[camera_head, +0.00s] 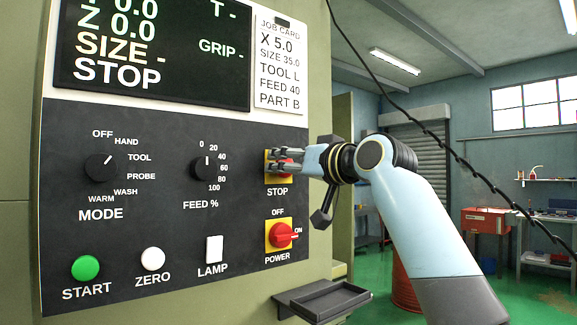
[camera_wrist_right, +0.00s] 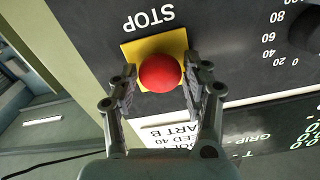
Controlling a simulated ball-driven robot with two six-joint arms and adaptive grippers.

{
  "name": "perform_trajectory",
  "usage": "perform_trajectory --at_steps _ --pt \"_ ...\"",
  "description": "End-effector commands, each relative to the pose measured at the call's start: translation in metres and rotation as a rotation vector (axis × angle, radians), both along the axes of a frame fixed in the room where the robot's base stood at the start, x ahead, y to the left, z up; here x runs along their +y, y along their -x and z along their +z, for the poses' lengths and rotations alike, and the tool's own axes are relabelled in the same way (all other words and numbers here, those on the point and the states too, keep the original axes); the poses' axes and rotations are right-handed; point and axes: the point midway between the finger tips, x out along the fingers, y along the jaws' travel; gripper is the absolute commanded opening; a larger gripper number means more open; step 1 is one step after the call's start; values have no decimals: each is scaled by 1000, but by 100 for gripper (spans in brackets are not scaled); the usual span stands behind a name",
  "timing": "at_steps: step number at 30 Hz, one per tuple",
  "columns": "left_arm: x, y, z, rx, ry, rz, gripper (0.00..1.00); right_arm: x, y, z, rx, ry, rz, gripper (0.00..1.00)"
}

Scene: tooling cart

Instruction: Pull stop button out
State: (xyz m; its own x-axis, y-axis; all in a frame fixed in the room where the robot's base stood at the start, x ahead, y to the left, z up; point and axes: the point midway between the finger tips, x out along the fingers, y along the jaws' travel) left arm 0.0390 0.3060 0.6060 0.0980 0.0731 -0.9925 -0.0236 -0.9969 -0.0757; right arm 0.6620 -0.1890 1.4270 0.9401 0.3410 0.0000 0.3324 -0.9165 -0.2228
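The stop button is a red knob (camera_wrist_right: 160,72) on a yellow square plate (camera_wrist_right: 150,47), above the STOP label on the machine's dark panel. My right gripper (camera_wrist_right: 162,80) is in front of it, with one finger on each side of the red knob in the wrist view. A small gap shows between each finger and the knob, so the fingers look open around it. In the head view the right gripper (camera_head: 290,161) covers most of the stop button, and the yellow plate (camera_head: 269,178) shows at its edges. My left gripper is in neither view.
The panel also holds the MODE dial (camera_head: 99,167), the FEED dial (camera_head: 206,168), a red power switch (camera_head: 282,235), a green start button (camera_head: 86,268), a white zero button (camera_head: 153,258) and a lamp switch (camera_head: 214,249). A dark tray (camera_head: 325,301) juts out below right.

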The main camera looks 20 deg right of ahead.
Motion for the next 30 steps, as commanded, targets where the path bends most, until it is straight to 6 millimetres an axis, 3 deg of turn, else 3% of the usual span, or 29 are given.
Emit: perform_trajectory --at_steps 1,9,15,22,23,27,30 --pt "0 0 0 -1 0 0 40 0 0 0 0 0 0 39" --pt "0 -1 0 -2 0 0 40 0 0 0 0 0 0 4" --pt "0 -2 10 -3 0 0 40 -4 10 1 1 3 -1 3" --pt "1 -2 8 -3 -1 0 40 -4 11 0 1 1 0 3" --pt "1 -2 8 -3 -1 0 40 -4 11 0 1 1 0 43" --pt "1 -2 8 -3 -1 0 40 -4 10 0 0 1 0 62" --pt "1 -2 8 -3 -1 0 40 -4 10 0 0 0 0 64"
